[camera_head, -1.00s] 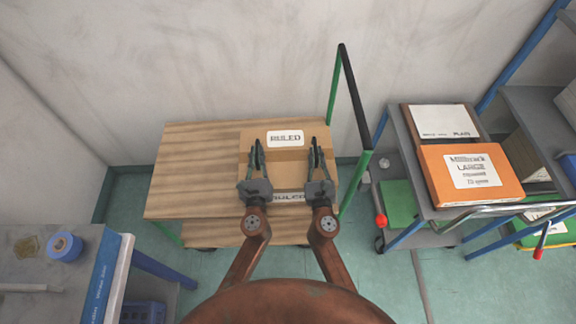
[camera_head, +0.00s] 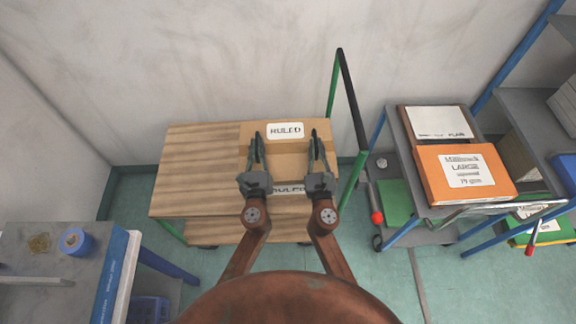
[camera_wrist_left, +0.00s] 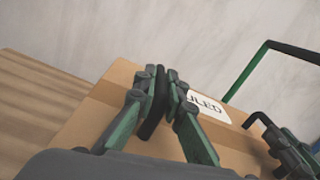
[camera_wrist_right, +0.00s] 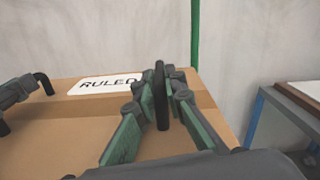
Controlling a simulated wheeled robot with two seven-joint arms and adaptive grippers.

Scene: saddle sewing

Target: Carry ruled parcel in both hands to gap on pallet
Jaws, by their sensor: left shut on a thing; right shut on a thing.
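The ruled parcel is a brown cardboard box (camera_head: 286,158) with white "RULED" labels on its top and near side. It is at the right part of a wooden deck (camera_head: 195,170) on a green-framed trolley. Whether it touches the deck I cannot tell. My left gripper (camera_head: 257,140) is shut on a black handle (camera_wrist_left: 153,110) on the parcel's top, left side. My right gripper (camera_head: 315,138) is shut on another black handle (camera_wrist_right: 161,95) at the right side. No separate pallet or gap can be made out.
The trolley's green and black push bar (camera_head: 352,100) rises just right of the parcel. A grey cart with an orange box (camera_head: 430,178) stands further right. A grey table with a blue tape roll (camera_head: 74,241) is at the lower left. The deck's left part is bare.

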